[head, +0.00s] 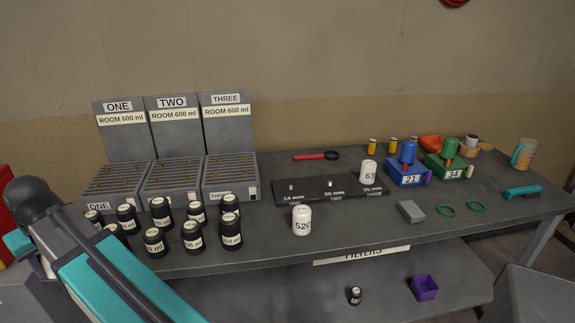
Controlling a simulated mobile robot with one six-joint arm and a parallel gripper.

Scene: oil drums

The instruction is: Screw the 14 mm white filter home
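A dark board (320,190) on the table is labelled 14 mm, 20 mm and 25 mm from left to right. Small light studs show at the 14 mm place (291,186) and the 20 mm place (330,183). A white cylinder marked 63 (368,171) stands upright at the board's right end, by the 25 mm label. A white cylinder marked 520 (302,220) stands upright in front of the board, near the 14 mm label. No size reads on either cylinder. My arm crosses the lower left; my gripper is out of view.
Several black jars (155,243) crowd the left front, before three grey racks (173,175) marked ONE to THREE. Bare table lies right of the 520 cylinder.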

